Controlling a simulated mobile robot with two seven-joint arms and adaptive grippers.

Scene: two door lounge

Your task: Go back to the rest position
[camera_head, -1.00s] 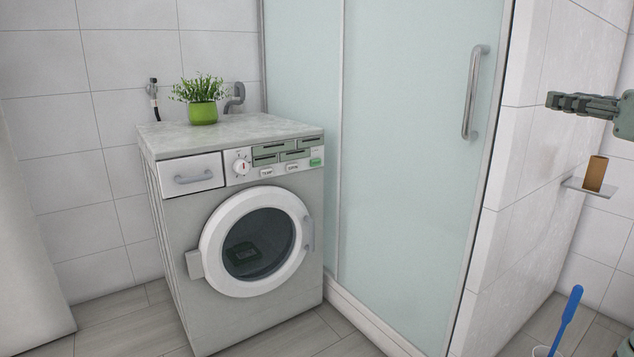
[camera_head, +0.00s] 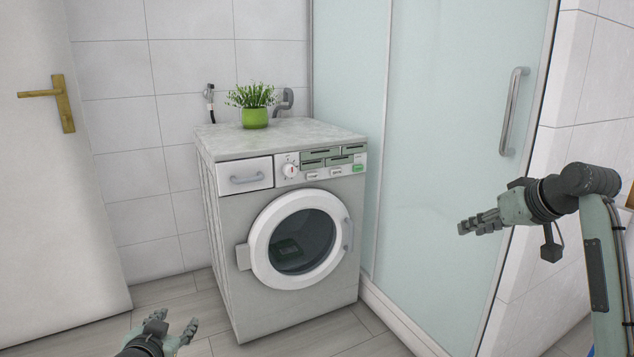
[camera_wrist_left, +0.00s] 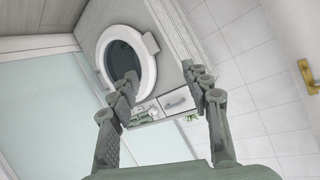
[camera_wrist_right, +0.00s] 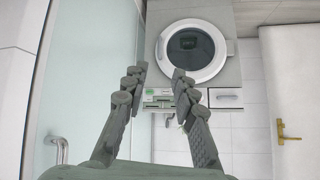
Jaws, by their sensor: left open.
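My left gripper (camera_head: 176,328) is at the lower left of the head view, low in front of the washing machine (camera_head: 228,285). Its two fingers stand apart with nothing between them, as the left wrist view also shows (camera_wrist_left: 160,92). My right gripper (camera_head: 468,227) is at the right of the head view, in front of the shower's glass panel, seen side-on. In the right wrist view its fingers (camera_wrist_right: 157,72) are apart and empty, with the washing machine beyond. Neither gripper touches anything that I can see.
A potted plant (camera_head: 255,118) stands on the washing machine. The shower door has a metal handle (camera_head: 513,110). A white door (camera_head: 60,200) with a brass handle (camera_head: 50,100) is at the left. Tiled floor (camera_head: 290,338) is bare before the machine.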

